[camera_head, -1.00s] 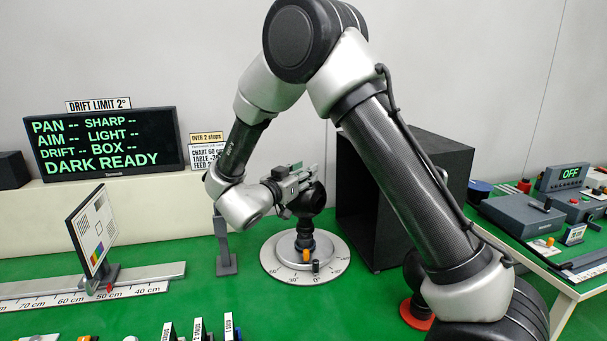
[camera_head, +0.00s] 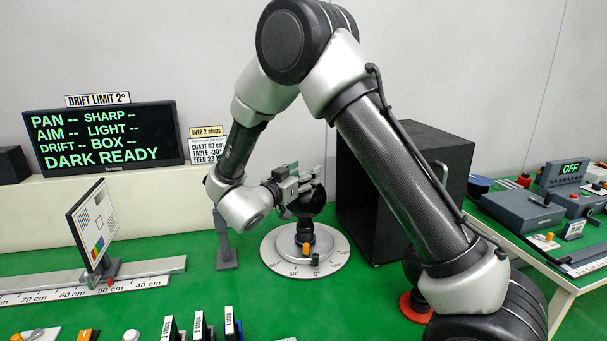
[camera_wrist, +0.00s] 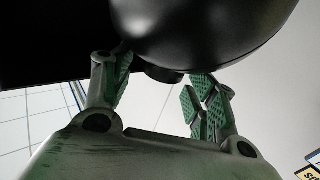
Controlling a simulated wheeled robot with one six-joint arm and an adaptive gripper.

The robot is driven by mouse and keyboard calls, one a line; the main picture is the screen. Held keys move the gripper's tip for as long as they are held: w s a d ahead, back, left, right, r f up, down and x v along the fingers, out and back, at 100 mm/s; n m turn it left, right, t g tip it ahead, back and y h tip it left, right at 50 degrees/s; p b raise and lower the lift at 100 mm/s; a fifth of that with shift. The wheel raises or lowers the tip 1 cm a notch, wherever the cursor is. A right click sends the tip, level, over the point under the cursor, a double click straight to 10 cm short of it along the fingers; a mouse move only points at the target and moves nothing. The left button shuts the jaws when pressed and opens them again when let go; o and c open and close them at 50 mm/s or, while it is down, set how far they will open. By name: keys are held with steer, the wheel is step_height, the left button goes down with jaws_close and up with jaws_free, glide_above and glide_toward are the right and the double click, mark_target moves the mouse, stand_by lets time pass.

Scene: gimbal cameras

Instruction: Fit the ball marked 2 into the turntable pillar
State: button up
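A glossy black ball (camera_head: 312,203) sits just above the turntable pillar (camera_head: 304,236) in the head view. My gripper (camera_head: 303,180) is at the ball's upper left. In the wrist view the ball (camera_wrist: 205,25) fills the upper part, with a short dark stub at its lower edge. The green-padded fingers (camera_wrist: 160,80) stand apart on either side of the stub, and their tips meet the ball's edge. The exact contact is hidden. The ball's mark does not show. I cannot tell whether the ball touches the pillar. The pillar stands on a round, light turntable (camera_head: 275,252) with a degree scale.
A large black box (camera_head: 425,145) stands behind my arm at the right. A grey post (camera_head: 226,250) stands left of the turntable. A test chart (camera_head: 93,225) stands on a centimetre rail farther left. Small cards and knobs line the front. Green tabletop between is clear.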

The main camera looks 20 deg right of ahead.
steer(key=v, duration=1.2)
